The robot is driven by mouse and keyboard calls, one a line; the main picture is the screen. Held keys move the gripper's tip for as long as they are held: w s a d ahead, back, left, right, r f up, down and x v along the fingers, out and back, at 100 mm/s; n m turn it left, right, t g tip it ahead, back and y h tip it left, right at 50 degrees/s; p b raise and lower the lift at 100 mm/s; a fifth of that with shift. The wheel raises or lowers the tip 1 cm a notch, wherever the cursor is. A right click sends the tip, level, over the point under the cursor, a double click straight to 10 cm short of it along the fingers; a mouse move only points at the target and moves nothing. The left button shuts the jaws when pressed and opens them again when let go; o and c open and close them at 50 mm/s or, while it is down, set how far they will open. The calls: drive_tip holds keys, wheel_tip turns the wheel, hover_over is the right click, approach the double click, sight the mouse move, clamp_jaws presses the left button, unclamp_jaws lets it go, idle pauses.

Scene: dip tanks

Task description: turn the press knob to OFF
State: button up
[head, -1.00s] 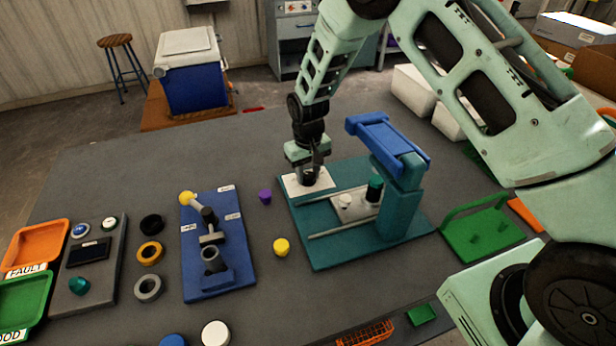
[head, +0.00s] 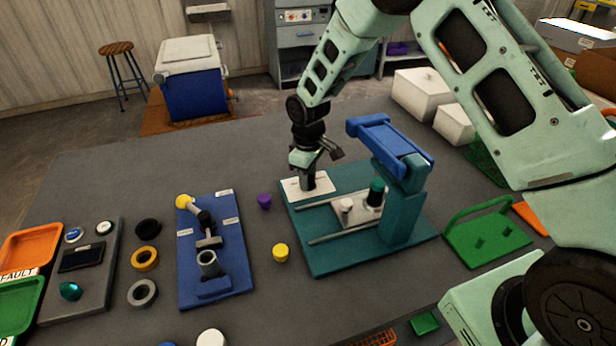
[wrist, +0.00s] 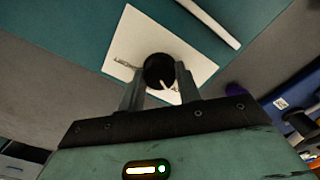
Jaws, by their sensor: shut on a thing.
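The press (head: 400,205) is a teal stand with a blue top arm on a teal base. A white plate (head: 322,184) lies at the base's back left corner. The plate's black round knob (wrist: 158,68) sits between my two fingers in the wrist view, with a pale pointer mark on its near side. My gripper (head: 308,184) points down over the plate and is shut on the knob. The plate (wrist: 195,55) bears small dark lettering beside the knob, too small to read. In the head view my fingers mostly hide the knob.
A blue fixture (head: 232,280) stands left, with purple (head: 264,201) and yellow (head: 281,253) pieces between. A green handled holder (head: 485,235) stands right.

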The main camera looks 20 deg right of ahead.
idle(0.4)
drive_tip(key=o, duration=1)
wheel_tip(320, 180, up, 17)
drive_tip(key=b, duration=0.3)
drive_tip(key=shift+r, duration=0.2)
